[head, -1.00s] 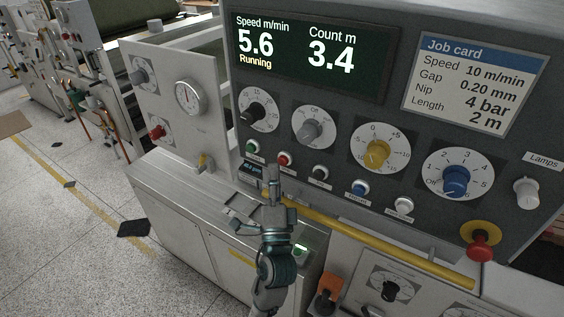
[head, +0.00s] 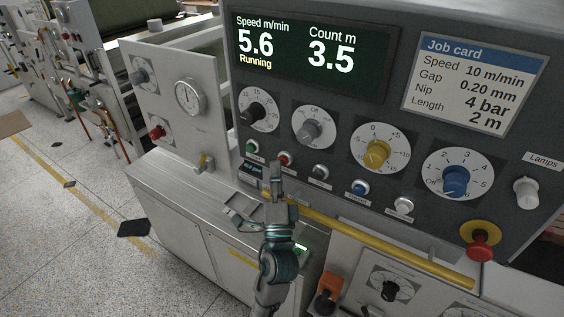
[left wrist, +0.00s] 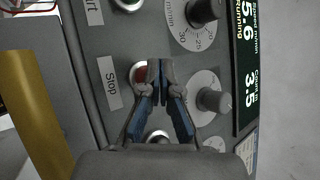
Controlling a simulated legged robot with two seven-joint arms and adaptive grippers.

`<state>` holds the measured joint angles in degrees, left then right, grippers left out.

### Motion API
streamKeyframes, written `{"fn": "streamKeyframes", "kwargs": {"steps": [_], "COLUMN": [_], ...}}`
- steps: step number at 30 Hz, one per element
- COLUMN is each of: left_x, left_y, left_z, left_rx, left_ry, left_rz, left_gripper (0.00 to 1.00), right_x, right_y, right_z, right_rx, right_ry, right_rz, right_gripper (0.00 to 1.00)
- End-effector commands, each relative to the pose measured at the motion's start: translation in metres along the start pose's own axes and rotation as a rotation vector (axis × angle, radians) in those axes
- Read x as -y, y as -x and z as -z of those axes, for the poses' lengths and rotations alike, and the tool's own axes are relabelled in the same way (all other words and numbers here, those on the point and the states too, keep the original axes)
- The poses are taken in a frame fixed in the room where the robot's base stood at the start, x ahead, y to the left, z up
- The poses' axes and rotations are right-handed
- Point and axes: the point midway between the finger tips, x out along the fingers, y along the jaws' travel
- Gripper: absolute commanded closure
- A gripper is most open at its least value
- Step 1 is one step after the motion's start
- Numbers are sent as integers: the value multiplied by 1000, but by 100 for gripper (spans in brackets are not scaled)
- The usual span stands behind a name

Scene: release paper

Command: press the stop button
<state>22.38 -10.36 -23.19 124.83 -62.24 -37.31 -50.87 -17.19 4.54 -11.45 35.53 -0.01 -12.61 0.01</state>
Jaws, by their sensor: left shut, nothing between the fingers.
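The red stop button (head: 285,158) sits in a pale ring on the grey control panel, in the row below the dials. In the left wrist view the red button (left wrist: 140,73) lies beside the "Stop" label (left wrist: 110,82), partly hidden behind my fingertips. My left gripper (head: 276,168) is shut and empty, its tips just below the button in the head view. The left gripper also shows in the wrist view (left wrist: 160,66), fingers together over the button's edge. I cannot tell whether the tips touch it. My right gripper is not in view.
A yellow rail (head: 380,245) runs below. A red emergency knob (head: 480,243) is at lower right. The display (head: 310,55) reads 5.6, Running, count 3.5.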

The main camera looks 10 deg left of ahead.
Motion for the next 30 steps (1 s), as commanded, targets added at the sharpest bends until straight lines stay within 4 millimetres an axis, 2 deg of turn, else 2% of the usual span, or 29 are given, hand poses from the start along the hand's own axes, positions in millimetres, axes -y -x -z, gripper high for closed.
{"fn": "streamKeyframes", "kwargs": {"steps": [30], "left_x": [-3], "left_y": [-4], "left_z": [3], "left_rx": [0], "left_ry": [0], "left_rz": [0], "left_gripper": [100], "right_x": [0], "right_y": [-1], "right_z": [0], "right_rx": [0], "right_ry": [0], "right_rz": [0], "right_gripper": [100]}}
